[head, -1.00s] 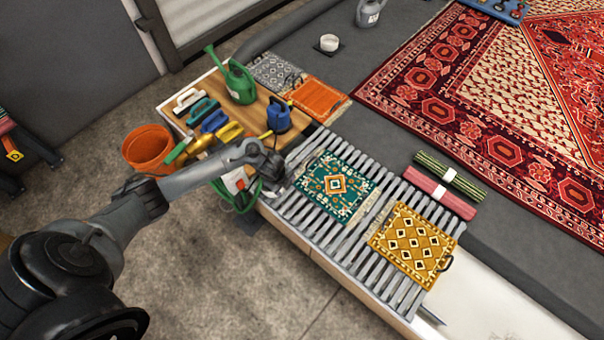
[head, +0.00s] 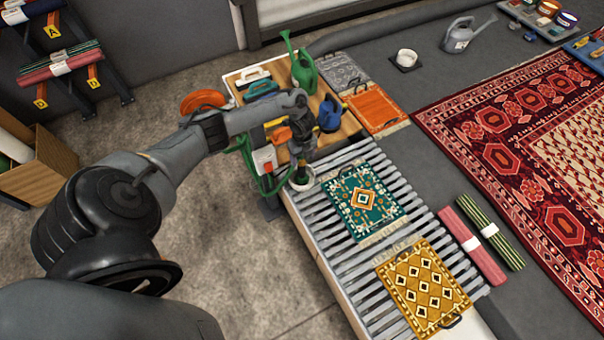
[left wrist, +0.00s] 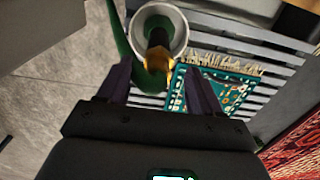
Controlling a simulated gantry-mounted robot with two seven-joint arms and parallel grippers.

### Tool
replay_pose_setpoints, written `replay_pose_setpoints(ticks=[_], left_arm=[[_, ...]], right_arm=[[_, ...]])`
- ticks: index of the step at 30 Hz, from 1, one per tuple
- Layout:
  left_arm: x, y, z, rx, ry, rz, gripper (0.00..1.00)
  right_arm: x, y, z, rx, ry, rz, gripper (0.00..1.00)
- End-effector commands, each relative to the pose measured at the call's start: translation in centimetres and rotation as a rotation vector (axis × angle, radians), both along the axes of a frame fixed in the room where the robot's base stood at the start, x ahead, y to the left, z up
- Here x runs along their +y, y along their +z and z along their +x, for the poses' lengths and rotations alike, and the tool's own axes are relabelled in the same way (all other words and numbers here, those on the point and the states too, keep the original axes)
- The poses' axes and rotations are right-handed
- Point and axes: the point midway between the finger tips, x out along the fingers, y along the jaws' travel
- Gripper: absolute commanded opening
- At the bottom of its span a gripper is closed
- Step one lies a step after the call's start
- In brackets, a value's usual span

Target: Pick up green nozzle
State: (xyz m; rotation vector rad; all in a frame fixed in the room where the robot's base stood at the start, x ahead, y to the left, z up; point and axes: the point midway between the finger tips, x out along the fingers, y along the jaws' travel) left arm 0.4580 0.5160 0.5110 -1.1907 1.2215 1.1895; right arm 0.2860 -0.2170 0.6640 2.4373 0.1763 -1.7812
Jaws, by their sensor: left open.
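The nozzle (left wrist: 157,40) shows in the left wrist view as a dark body with a brass tip, inside a pale round holder (left wrist: 181,33). A green hose (left wrist: 120,38) curves beside the holder. My right gripper is not in view.
Coiled green hose (head: 247,158) hangs at the rack's left edge. A teal rug (head: 350,220) and a yellow rug (head: 420,300) lie on the slatted rack (head: 340,262). A wooden tray (head: 345,122) behind holds a green watering can (head: 303,70) and a blue jug (head: 329,115).

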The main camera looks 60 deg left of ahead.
Motion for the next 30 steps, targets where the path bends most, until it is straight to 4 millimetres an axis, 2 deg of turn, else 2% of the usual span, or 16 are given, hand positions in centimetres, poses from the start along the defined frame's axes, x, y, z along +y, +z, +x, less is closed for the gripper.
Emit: replay_pose_setpoints(ticks=[12,21,30], left_arm=[[0.1,-4.8,-0.2,0.0,0.001,0.0,0.65],[0.2,-4.9,-0.2,-0.001,0.0,0.001,0.65],[0.2,-4.9,-0.2,-0.001,0.0,0.001,0.19]], right_arm=[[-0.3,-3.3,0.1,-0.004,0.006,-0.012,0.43],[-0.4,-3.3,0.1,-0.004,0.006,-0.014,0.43],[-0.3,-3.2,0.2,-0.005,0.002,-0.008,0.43]])
